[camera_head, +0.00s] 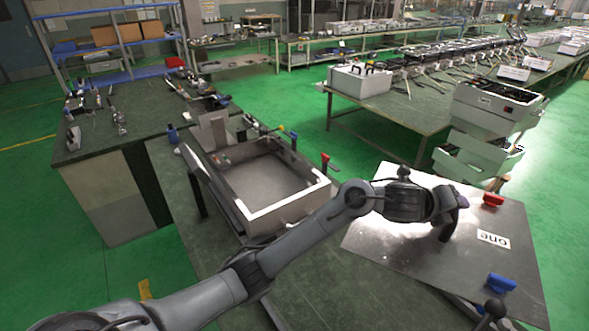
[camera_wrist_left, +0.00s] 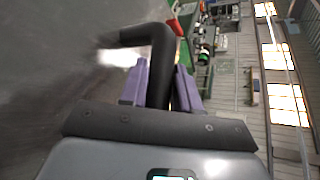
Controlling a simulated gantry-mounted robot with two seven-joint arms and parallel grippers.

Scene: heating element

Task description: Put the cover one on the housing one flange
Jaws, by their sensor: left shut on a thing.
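The cover one is a flat grey metal plate (camera_head: 410,250) labelled "one", at the right of the head view. Its black bar handle (camera_head: 446,231) also shows in the left wrist view (camera_wrist_left: 163,42). My left gripper (camera_head: 460,203) reaches across from the left and is shut on this handle, its purple fingers (camera_wrist_left: 161,88) on either side. I cannot tell whether the plate rests on something or hangs free. The housing is an open rectangular metal box with a pale flange rim (camera_head: 290,207), left of the plate and partly behind my arm. My right gripper is not in view.
A red clamp handle (camera_head: 493,200) and a blue one (camera_head: 502,283) stand by the plate. Another red handle (camera_head: 325,162) rises at the housing's far right corner. A green-topped bench (camera_head: 105,140) with tools stands left. Stacked white bins (camera_head: 490,110) stand behind the plate.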

